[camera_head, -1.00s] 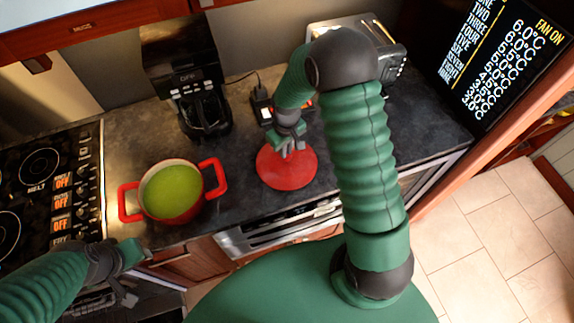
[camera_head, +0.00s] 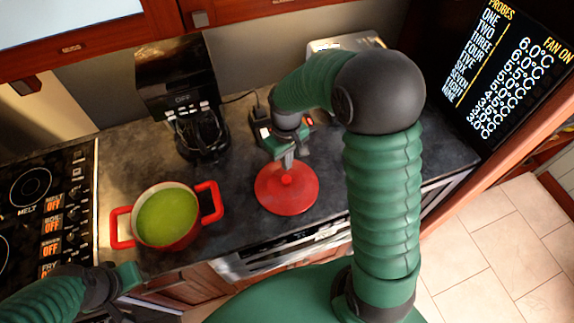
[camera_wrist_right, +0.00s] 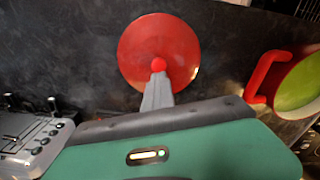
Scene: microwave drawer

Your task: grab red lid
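The red lid (camera_head: 300,198) lies on the dark counter to the right of the red pot. It also shows in the right wrist view (camera_wrist_right: 185,35), with its round red knob (camera_wrist_right: 158,64) near the centre. My right gripper (camera_head: 288,166) points down over the lid. Its fingertips (camera_wrist_right: 158,76) are at the knob and line up with it. The fingers look close together, but I cannot tell whether they grip the knob. My left gripper (camera_head: 130,295) is low at the left, apart from the lid; its finger opening is unclear.
The red pot (camera_head: 122,230) with green contents stands left of the lid, near the counter's front edge. A coffee maker (camera_head: 180,85) stands behind. A toaster (camera_head: 345,42) is partly hidden behind my right arm. The stove (camera_head: 40,195) is at far left.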

